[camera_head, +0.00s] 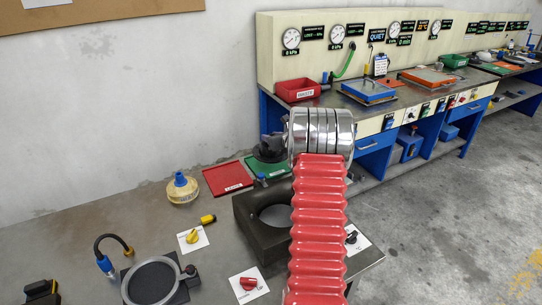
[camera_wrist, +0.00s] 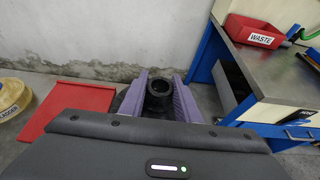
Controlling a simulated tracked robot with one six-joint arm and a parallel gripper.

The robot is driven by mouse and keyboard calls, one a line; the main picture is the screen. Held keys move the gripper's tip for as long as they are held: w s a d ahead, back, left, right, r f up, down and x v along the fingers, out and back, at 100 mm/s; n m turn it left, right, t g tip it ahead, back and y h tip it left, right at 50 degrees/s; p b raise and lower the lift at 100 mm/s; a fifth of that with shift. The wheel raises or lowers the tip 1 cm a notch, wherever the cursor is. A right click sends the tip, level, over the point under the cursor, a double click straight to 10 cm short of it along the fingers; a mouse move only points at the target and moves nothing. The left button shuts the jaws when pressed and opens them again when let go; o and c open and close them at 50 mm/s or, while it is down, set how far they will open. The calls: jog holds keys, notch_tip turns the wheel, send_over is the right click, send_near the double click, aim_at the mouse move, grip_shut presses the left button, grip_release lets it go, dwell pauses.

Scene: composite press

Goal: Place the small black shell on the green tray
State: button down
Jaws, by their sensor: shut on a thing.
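The small black shell (camera_wrist: 160,88) sits between the two purple fingers of my gripper (camera_wrist: 161,97) in the wrist view. Its round opening faces the camera. In the head view my arm partly covers the gripper, and a dark shape at the arm's end overlaps the green tray (camera_head: 262,164). The green tray lies on the near table, just right of a red tray (camera_head: 228,179). In the wrist view the green tray is hidden behind my gripper, and I cannot tell the shell's height above it.
A black block with a round hole (camera_head: 248,218) stands in front of the trays. A yellowish container with a blue top (camera_head: 181,187) is to their left. A blue-framed bench (camera_head: 371,139) with a red waste bin (camera_head: 298,90) stands behind at right.

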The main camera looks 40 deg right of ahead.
aim_at(285, 156)
jog(key=shift+f, duration=1.7)
jog(key=shift+f, duration=1.85)
jog(key=c, duration=1.3)
grip_release()
jog(key=shift+f, duration=0.1)
jog(key=v, duration=1.2)
